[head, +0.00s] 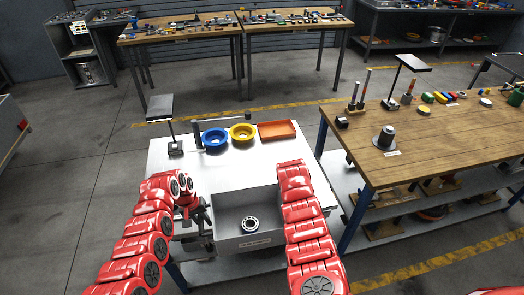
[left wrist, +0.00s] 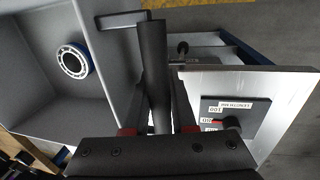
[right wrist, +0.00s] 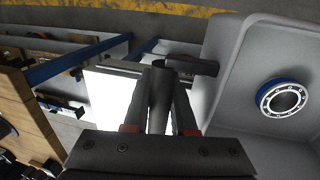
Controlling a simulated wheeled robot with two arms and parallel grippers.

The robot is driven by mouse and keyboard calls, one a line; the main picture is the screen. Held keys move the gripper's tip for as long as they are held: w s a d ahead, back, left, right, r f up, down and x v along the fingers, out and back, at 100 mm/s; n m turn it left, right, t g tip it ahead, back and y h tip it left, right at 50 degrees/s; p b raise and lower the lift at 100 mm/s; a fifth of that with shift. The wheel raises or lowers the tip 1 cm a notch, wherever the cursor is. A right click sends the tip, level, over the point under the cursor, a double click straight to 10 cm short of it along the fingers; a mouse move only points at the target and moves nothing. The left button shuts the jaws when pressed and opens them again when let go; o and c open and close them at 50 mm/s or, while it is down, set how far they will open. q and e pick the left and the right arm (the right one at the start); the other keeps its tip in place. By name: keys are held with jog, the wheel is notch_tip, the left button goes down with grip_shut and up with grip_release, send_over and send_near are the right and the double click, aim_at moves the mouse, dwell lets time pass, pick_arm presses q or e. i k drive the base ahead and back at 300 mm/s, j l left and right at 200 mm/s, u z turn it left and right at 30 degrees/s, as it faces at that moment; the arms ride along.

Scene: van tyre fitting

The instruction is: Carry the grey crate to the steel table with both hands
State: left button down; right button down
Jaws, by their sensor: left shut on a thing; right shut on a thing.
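The grey crate (head: 230,238) is an open box with a label on its front, held level between my arms at the near edge of the steel table (head: 165,158). A ring-shaped bearing (head: 250,224) lies inside it. My left gripper (head: 205,222) is shut on the crate's dark handle at its left side; the handle also shows in the left wrist view (left wrist: 152,55). My right gripper (right wrist: 160,105) is shut on the opposite handle in the right wrist view; in the head view my right arm hides it. I cannot tell whether the crate touches the tabletop.
On the steel table stand a blue ring (head: 214,138), a yellow ring (head: 242,132), an orange tray (head: 277,130) and a dark stand (head: 176,148) at back left. A wooden workbench (head: 430,150) is close on the right. Open floor lies to the left.

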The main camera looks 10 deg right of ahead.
aim_at(243, 163)
jog(key=i, duration=1.25)
